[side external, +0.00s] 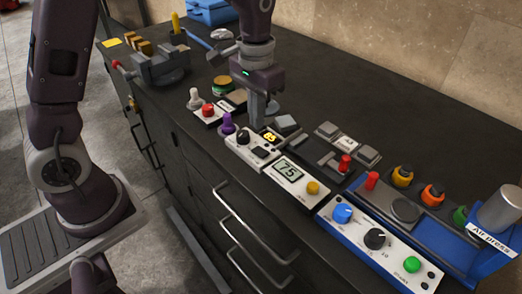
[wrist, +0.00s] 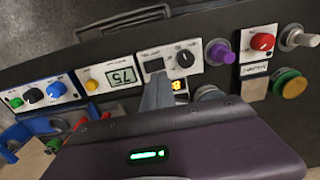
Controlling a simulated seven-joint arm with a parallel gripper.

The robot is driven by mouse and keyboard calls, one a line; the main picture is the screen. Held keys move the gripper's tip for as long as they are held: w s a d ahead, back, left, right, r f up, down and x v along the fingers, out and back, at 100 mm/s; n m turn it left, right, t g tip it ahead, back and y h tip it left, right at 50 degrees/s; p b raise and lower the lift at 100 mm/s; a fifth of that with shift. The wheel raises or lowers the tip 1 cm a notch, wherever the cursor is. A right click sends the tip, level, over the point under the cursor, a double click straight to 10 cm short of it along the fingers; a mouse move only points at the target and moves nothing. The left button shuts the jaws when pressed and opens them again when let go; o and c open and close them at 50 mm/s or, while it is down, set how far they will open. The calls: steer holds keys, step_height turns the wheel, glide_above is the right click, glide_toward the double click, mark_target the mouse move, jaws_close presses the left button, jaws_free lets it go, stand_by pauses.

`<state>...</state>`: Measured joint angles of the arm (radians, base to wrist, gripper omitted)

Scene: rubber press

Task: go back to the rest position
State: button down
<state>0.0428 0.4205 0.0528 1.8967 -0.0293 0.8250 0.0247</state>
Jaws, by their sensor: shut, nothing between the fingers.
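My gripper (side external: 258,124) points down over the white control panel (side external: 240,149) with a black knob, a dark rocker switch and a small lit yellow display. Its fingers are closed together with nothing between them. In the wrist view my gripper (wrist: 158,90) shows as a grey wedge in front of the same panel, close to the dark switch (wrist: 154,65). The fingertips hide part of the panel, and I cannot tell whether they touch it. The purple knob (side external: 227,123) stands just left of the panel.
A panel reading 75 (side external: 289,173) and a blue-based press (side external: 490,233) stand to the right. A red-button box (side external: 208,109) and a vise (side external: 160,67) stand to the left. The dark bench top is clear behind, at the upper right (side external: 400,110).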

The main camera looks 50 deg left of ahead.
steer(key=shift+r, duration=0.1)
steer(key=s+r+t, duration=0.2)
steer(key=s+r, duration=0.6)
steer(key=r, duration=0.2)
steer(key=s+r+t, duration=0.2)
steer(key=s+t, duration=0.1)
steer(key=s, duration=1)
steer(key=shift+s+t, duration=0.2)
steer(key=shift+t, duration=0.1)
steer(key=shift+a+r, duration=0.1)
